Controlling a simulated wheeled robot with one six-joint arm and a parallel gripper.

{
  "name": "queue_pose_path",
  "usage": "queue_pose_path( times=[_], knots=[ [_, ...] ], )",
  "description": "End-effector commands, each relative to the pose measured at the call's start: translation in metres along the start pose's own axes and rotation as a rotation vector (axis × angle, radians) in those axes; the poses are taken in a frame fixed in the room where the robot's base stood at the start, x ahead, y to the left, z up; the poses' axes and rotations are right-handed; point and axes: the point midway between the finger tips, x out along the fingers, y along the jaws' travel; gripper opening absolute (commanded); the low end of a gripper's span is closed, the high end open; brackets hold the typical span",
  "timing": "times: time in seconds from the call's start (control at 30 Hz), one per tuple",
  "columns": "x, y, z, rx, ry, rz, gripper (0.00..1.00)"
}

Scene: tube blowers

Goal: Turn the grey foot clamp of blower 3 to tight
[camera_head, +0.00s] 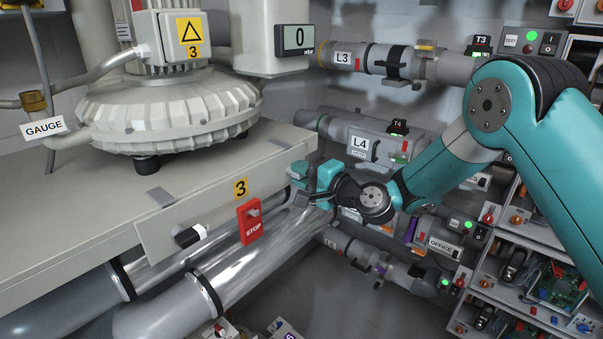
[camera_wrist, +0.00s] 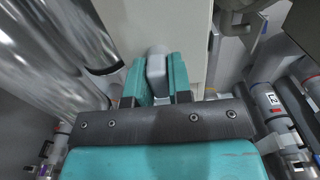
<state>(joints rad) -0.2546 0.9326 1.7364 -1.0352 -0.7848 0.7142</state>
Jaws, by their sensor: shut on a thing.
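Blower 3 (camera_head: 165,105) stands on a grey bench, with a yellow "3" label on its motor. My gripper (camera_head: 302,180) is at the right end of the bench's front panel. In the wrist view my gripper (camera_wrist: 157,78) has its two teal fingers shut on a grey block-like handle (camera_wrist: 157,66), which looks like the grey foot clamp. The handle sits against the pale panel. My gripper hides most of it in the head view, and I cannot tell whether it stands at tight or loose.
Shiny pipes (camera_head: 205,290) run below. Pipes L3 (camera_head: 343,57) and L4 (camera_head: 360,144) and shelves with electronics (camera_head: 555,283) are at the right.

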Motion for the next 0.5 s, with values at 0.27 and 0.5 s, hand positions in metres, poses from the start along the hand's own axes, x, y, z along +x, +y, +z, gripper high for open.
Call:
queue_pose_path(
  times=[0.27, 0.5],
  knots=[
    [-0.0003, 0.0, -0.001, 0.001, 0.003, -0.001, 0.43],
    [-0.0002, 0.0003, 0.0, 0.0, 0.001, 0.0, 0.43]
  ],
)
